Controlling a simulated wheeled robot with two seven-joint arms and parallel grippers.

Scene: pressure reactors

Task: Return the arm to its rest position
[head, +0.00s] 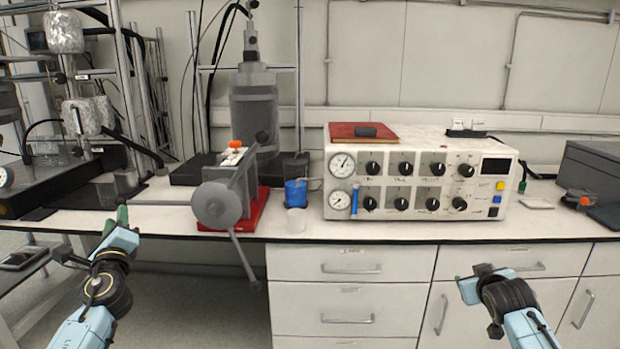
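My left gripper (122,216) is at the lower left, in front of the bench's front edge and left of the grey valve wheel. Its fingers point up and away and look close together, but their gap is not clear. I see nothing held in it. My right gripper (483,270) is at the lower right, in front of the white drawers and below the bench top. Its fingers are small and partly hidden by the dark wrist, so I cannot tell how far apart they are. Both arms are apart from the bench equipment.
A control box (420,180) with gauges and knobs stands on the bench (400,228). Left of it are a blue cup (296,192) and a grey vise-like device (222,203) whose handle hangs past the edge. A reactor (253,105) stands behind. Drawers (350,268) fill the front below.

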